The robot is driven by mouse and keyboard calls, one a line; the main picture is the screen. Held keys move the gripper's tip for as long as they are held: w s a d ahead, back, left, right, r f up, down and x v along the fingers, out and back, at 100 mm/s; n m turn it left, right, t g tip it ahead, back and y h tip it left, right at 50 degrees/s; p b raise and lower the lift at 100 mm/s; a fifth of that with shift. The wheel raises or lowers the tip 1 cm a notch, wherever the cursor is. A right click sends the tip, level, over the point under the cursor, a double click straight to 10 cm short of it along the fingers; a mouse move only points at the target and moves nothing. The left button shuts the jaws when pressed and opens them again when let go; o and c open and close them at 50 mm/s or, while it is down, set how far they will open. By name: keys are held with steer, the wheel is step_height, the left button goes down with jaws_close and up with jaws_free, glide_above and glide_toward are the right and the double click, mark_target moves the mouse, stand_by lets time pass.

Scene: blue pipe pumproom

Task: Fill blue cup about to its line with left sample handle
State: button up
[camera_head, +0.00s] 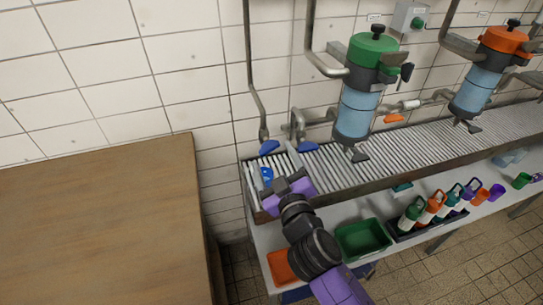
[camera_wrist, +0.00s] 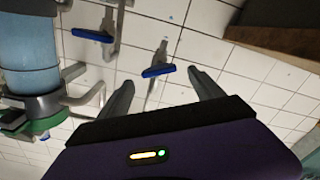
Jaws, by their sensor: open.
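A blue cup (camera_head: 266,173) stands on the slatted rack at its left end, just beyond my gripper, which partly hides it. The left blue sample handle (camera_head: 269,147) sits on a wall pipe above the cup. It also shows in the wrist view (camera_wrist: 158,71), ahead of and between my fingers. A second blue handle (camera_head: 308,147) is to its right and also shows in the wrist view (camera_wrist: 93,36). My gripper (camera_head: 280,180) is open and empty, apart from both handles. Its two fingers show in the wrist view (camera_wrist: 162,88). The cup's contents and line cannot be seen.
A tank with a green lid (camera_head: 372,50) and one with an orange lid (camera_head: 503,40) hang over the rack (camera_head: 420,147). Below are a green bin (camera_head: 362,238), an orange bin (camera_head: 281,266) and several bottles (camera_head: 410,214). A wooden surface (camera_head: 100,230) fills the left.

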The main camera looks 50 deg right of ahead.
mark_target(270, 152)
steer(key=shift+c, duration=1.2)
steer(key=a+n+p, duration=0.1)
steer(key=a+r+n+y+p, duration=0.1)
steer(key=a+p, duration=0.1)
steer(key=shift+w+a, duration=0.1)
steer(key=shift+w, duration=0.05)
steer(key=c, duration=0.7)
steer(key=d+n+p, duration=0.1)
steer(key=n, duration=0.4)
steer(key=w+d+n+p, duration=0.1)
steer(key=d+n+p, duration=0.1)
steer(key=n, duration=0.3)
steer(key=w+d+f+n+h+p, duration=0.1)
steer(key=d+n+p, duration=0.1)
steer(key=n, duration=0.4)
steer(key=shift+w+d+f, duration=0.1)
steer(key=shift+w, duration=0.05)
steer(key=shift+c, duration=0.2)
steer(key=shift+p+x, duration=0.4)
steer(key=shift+x, duration=0.45)
steer(key=shift+f, duration=0.15)
steer(key=shift+c, duration=0.2)
jaws_close()
